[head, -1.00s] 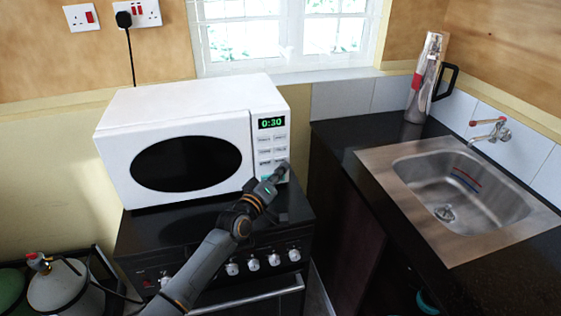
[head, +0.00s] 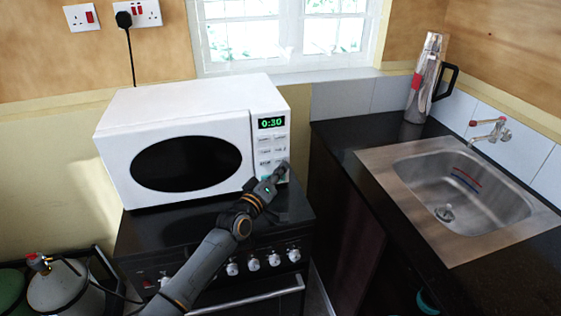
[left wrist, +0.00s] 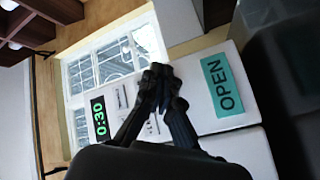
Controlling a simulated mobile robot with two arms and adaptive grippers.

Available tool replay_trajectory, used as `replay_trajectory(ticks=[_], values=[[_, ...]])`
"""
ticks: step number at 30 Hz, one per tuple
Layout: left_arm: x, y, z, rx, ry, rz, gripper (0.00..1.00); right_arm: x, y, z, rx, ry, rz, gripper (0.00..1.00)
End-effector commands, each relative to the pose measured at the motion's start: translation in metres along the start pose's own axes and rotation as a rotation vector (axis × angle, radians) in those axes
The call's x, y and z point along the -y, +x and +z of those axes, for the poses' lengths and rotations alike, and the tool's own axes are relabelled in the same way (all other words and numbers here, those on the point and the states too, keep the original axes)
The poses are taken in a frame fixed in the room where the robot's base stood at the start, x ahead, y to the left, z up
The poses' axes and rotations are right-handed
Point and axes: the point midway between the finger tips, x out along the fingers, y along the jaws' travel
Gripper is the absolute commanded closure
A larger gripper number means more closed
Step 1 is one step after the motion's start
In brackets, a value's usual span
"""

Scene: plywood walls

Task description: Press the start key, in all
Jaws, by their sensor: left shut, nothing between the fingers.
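A white microwave (head: 160,112) stands on the black stove, its door with the dark oval window closed. Its green display (head: 271,123) reads 0:30, and the display also shows in the left wrist view (left wrist: 99,116). Rows of keys (head: 265,151) lie below the display. My left gripper (head: 281,171) is shut and empty, with its fingertips at the lower right of the key panel. The fingers hide the keys there, so I cannot tell which key they touch. In the left wrist view the shut fingers (left wrist: 155,80) cover part of the panel beside a teal OPEN key (left wrist: 221,86). My right gripper is not in view.
The black stove (head: 215,232) with knobs is under the microwave. A steel sink (head: 465,195) with a tap and a flask (head: 424,80) are on the counter at right. Gas cylinders (head: 66,288) stand at lower left. A window (head: 283,35) is behind.

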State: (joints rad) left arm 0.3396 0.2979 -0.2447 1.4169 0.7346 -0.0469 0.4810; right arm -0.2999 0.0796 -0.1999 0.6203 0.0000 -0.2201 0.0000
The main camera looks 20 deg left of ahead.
Motion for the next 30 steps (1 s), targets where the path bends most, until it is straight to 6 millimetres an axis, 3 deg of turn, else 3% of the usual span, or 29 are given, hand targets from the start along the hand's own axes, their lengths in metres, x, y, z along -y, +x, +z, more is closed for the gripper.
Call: replay_trajectory(ticks=[30], values=[[0.0068, 0.0085, -0.0061, 0.000, 0.001, 0.000, 1.00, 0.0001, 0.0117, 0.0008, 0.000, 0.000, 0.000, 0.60]])
